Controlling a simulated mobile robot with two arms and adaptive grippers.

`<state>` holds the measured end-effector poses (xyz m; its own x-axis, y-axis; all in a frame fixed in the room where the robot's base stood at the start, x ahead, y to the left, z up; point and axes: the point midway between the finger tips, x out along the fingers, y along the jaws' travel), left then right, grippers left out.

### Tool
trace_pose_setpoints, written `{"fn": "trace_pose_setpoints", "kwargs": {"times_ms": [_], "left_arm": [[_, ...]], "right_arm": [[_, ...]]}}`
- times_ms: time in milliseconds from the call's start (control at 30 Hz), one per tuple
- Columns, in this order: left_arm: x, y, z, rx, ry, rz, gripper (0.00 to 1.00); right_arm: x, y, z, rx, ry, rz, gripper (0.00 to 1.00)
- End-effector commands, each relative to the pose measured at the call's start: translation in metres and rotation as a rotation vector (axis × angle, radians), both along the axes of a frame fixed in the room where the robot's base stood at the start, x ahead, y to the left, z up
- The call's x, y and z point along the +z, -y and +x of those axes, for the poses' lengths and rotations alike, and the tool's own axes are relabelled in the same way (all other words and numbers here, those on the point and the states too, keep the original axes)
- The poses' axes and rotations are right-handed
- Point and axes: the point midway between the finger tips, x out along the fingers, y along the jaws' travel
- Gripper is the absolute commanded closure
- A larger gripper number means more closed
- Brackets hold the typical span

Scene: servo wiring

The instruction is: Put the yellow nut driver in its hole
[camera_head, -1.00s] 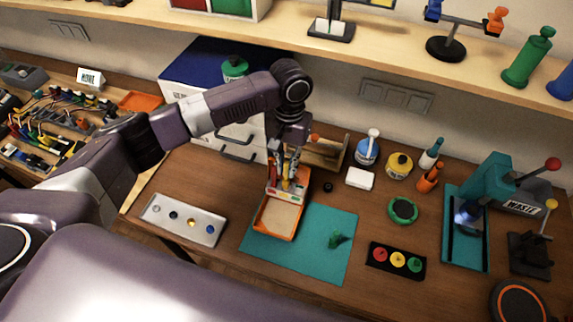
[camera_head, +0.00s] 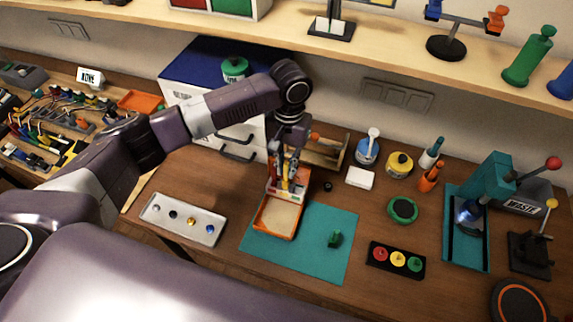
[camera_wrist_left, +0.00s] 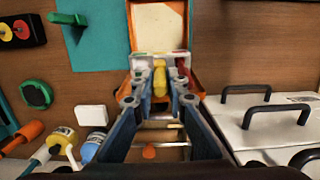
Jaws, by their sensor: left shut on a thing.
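The yellow nut driver (camera_wrist_left: 160,78) is between the fingertips of my left gripper (camera_wrist_left: 158,92) in the left wrist view. My left gripper (camera_head: 288,172) is shut on it, just above the rear part of an orange-framed box (camera_head: 277,214). That part is a pale rack with coloured marks, and a red handle (camera_wrist_left: 184,70) stands right beside the yellow one. The driver's lower end and its hole are hidden, so I cannot tell whether the tip is inside. My right gripper is not in view.
The box stands on a teal mat (camera_head: 318,262) with a small green part (camera_head: 335,239). A pale tray (camera_head: 181,218) lies left and a black block with coloured buttons (camera_head: 396,260) right. A wooden rack (camera_head: 326,150) and white drawers (camera_head: 235,138) stand close behind.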

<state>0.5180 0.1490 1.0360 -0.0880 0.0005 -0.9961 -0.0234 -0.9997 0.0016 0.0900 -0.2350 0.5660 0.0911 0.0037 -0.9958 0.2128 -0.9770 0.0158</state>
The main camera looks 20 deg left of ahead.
Motion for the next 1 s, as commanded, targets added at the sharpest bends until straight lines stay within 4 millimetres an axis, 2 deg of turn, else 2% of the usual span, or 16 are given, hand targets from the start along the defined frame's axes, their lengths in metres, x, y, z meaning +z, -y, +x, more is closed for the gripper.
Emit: {"fn": "trace_pose_setpoints", "kwargs": {"times_ms": [1000], "left_arm": [[-0.016,0.0,-0.001,0.0,0.0,0.0,1.0]], "right_arm": [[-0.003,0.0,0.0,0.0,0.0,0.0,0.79]]}}
